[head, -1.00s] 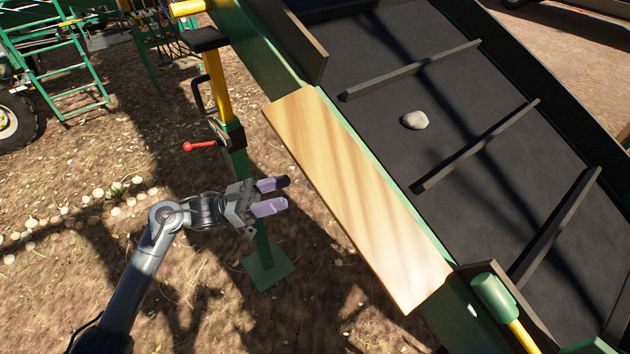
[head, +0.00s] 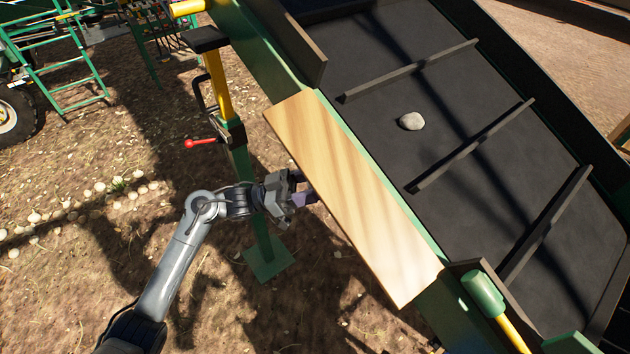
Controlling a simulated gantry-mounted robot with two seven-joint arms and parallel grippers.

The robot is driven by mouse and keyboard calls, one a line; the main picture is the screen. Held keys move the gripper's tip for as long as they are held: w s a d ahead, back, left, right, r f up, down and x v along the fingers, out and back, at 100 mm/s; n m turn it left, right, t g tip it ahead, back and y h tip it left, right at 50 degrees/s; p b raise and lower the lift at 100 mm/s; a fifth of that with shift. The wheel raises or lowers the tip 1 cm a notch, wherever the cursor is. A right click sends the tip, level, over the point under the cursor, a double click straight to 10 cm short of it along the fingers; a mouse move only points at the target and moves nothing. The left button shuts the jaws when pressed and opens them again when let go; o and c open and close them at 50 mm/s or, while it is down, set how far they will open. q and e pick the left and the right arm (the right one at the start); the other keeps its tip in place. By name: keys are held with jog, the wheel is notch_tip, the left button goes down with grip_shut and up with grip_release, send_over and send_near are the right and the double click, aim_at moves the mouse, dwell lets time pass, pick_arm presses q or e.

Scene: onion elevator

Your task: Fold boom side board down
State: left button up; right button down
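The boom side board (head: 350,200) is a light wooden plank. It lies folded outward along the left side of the boom, sloping, with its long left edge over the ground. My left gripper (head: 303,190) is at the middle of that left edge, seemingly just under it. Its finger bases look apart, and the fingertips are partly hidden by the board, so I cannot tell whether they touch it. No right gripper shows.
The black conveyor belt (head: 440,90) with crossbars carries a pale stone (head: 411,121). A green-headed mallet (head: 484,294) lies at the board's lower end. A green and yellow support post (head: 222,90) with a red-knobbed lever (head: 200,143) stands left of the board.

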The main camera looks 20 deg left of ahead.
pick_arm(q)
grip_shut()
jog(key=shift+s+d+r+p, duration=0.1)
jog(key=shift+s+r+p, duration=0.2)
jog(key=shift+r+p, duration=0.25)
jog(key=shift+s+r+p, duration=0.3)
jog(key=shift+r+p, duration=0.1)
jog(key=shift+r, duration=0.1)
grip_release()
jog(key=shift+f, duration=0.15)
